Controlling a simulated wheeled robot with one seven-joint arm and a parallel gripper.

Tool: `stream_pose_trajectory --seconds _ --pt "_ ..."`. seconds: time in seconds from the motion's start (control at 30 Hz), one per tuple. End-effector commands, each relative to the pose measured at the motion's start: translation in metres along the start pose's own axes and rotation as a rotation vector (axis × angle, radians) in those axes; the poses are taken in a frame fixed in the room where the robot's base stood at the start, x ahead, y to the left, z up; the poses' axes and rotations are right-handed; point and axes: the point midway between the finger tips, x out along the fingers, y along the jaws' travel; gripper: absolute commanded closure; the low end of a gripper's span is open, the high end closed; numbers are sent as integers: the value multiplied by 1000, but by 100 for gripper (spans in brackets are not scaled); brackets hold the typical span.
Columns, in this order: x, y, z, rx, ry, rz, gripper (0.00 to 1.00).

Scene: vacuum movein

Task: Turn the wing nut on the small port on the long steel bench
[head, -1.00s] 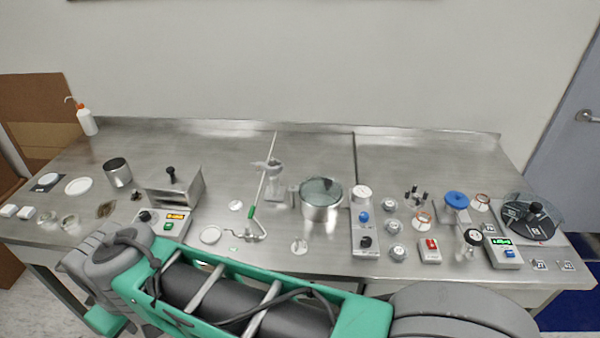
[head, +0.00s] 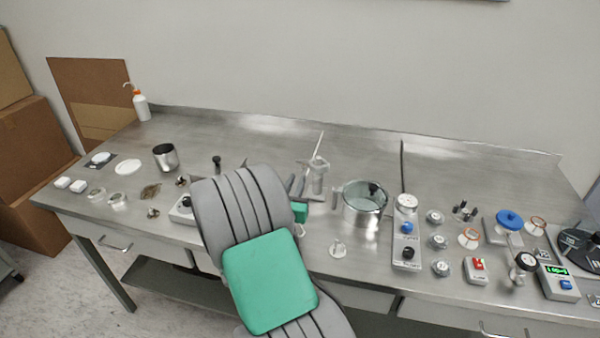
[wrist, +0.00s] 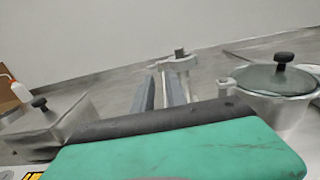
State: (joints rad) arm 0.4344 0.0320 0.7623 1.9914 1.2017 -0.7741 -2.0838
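The long steel bench (head: 235,140) runs across the head view. My gripper (head: 297,185) is over its middle, partly hidden behind my own arm. In the wrist view my gripper (wrist: 162,90) shows two grey fingers with a gap between them and nothing held. I cannot make out a wing nut on either, or tell which is the small port.
A lidded steel pot (head: 362,215) stands right of my gripper. A control box with knobs (head: 407,232) and several small fittings crowd the right side. A steel cup (head: 165,157) and a wash bottle (head: 141,106) stand at left. The bench's back strip is clear.

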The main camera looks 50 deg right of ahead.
Motion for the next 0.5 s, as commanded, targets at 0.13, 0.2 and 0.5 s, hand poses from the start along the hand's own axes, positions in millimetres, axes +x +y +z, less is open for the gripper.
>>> stream_pose_trajectory --seconds 0.13,0.2,0.5 --pt "29 -1 2 4 1 -4 83" --pt "38 -1 2 4 2 -2 83" --pt "47 0 0 5 1 0 83"
